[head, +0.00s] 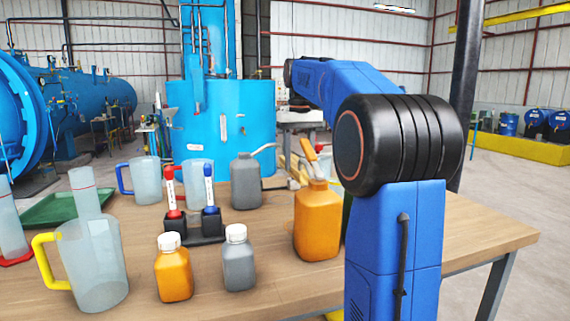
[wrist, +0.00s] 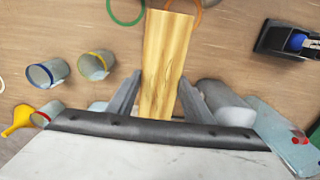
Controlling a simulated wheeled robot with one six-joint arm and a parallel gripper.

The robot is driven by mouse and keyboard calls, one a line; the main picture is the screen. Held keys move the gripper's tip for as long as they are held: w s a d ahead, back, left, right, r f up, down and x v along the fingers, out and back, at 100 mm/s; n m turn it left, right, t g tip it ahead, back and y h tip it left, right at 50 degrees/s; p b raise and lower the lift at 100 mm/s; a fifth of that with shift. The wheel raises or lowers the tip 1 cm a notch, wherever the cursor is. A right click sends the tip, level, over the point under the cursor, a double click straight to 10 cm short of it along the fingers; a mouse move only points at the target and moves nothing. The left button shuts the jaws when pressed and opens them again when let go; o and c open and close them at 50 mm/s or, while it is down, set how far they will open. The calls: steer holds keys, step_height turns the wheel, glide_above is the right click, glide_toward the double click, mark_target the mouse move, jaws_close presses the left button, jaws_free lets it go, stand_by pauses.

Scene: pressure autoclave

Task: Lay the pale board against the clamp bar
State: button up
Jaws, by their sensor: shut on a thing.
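The pale board (wrist: 168,50), a long light wooden strip with visible grain, shows in the wrist view. I cannot identify the clamp bar in either view.
The wooden table (head: 225,290) holds an orange jug (head: 318,222), a grey spouted bottle (head: 246,182), a marker rack (head: 205,238), two small bottles and a large pitcher (head: 95,265).

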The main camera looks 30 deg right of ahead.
steer(key=s+d, duration=0.3)
steer(key=d, duration=1)
steer(key=shift+s, duration=0.35)
